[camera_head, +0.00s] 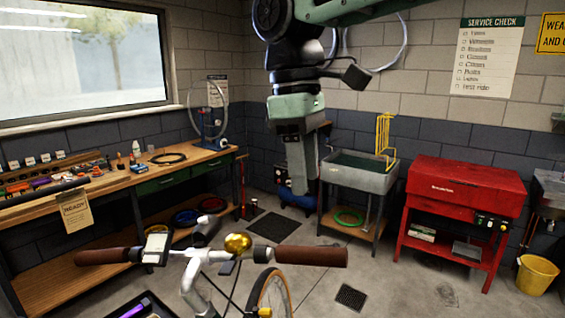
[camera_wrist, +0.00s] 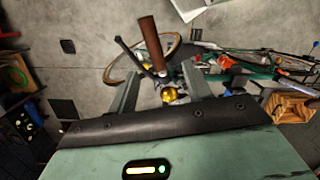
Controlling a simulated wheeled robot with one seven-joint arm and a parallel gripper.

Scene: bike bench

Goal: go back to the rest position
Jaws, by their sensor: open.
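My gripper (camera_head: 302,186) hangs from my arm in the upper middle of the head view, fingers pointing down, in the air in front of the sink. In the wrist view my gripper (camera_wrist: 161,78) shows two spread fingers, open, with nothing held between them. Below it in the head view is a bicycle handlebar (camera_head: 213,255) with brown grips and a brass bell (camera_head: 238,243). The bell also shows in the wrist view (camera_wrist: 169,95), seen beyond and between the fingers. The gripper appears apart from the bicycle.
A wooden workbench (camera_head: 185,167) with tools stands along the left wall under the window. Concrete floor (camera_head: 400,285) is open at the right front.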

